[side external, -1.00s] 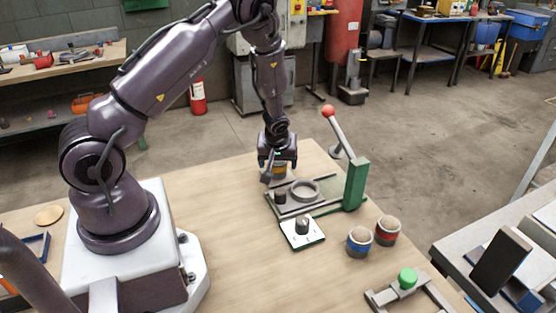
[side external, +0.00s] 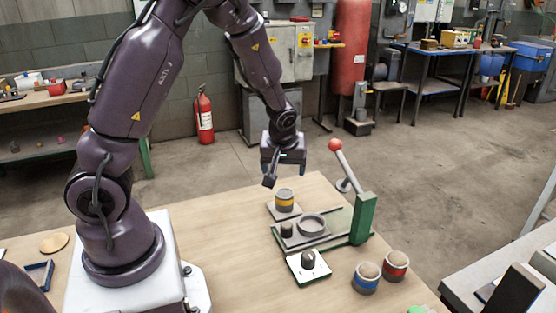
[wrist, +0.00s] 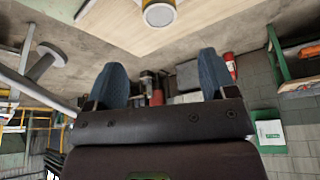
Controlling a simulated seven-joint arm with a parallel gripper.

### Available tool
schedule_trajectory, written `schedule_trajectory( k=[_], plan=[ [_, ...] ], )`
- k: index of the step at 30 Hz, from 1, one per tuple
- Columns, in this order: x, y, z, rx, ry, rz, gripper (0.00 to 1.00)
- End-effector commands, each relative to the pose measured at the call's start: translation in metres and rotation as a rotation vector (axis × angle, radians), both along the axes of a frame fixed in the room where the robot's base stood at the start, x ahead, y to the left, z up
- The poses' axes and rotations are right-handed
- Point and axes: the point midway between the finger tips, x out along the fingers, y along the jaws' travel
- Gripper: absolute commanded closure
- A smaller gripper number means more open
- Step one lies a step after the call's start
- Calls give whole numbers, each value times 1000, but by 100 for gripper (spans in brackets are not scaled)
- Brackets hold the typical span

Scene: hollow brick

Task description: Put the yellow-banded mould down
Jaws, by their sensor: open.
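The yellow-banded mould (side external: 285,200) stands upright on a small flat plate (side external: 283,212) at the back of the table, behind the green-based press. My gripper (side external: 270,181) is open and empty, above and to the left of the mould and apart from it. In the wrist view the open fingers (wrist: 166,82) have nothing between them, and the mould (wrist: 158,13) shows at the top edge, partly cut off.
The press has a green post (side external: 363,220), a red-knobbed lever (side external: 336,146) and a grey ring (side external: 312,224). In front is a white plate with a dark knob (side external: 308,260). Blue-banded (side external: 366,277) and red-banded (side external: 395,266) moulds stand at right. The table's left middle is clear.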

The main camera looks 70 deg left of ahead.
Motion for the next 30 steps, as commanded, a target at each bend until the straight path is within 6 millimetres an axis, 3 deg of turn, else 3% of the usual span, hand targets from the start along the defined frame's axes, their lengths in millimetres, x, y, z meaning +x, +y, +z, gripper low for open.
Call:
schedule_trajectory(
  k=[5, 8, 12, 18, 24, 30],
  plan=[
    [-3, -25, 37, -43, -20, -98, 22],
    [-12, -51, 73, -77, -37, -224, 22],
    [-38, -88, 123, -99, -60, -443, 22],
    [-90, -133, 177, -57, -91, -773, 22],
    [-134, -159, 200, 23, -96, -1013, 22],
    [-149, -166, 204, 57, -91, -1094, 22]
  ],
)
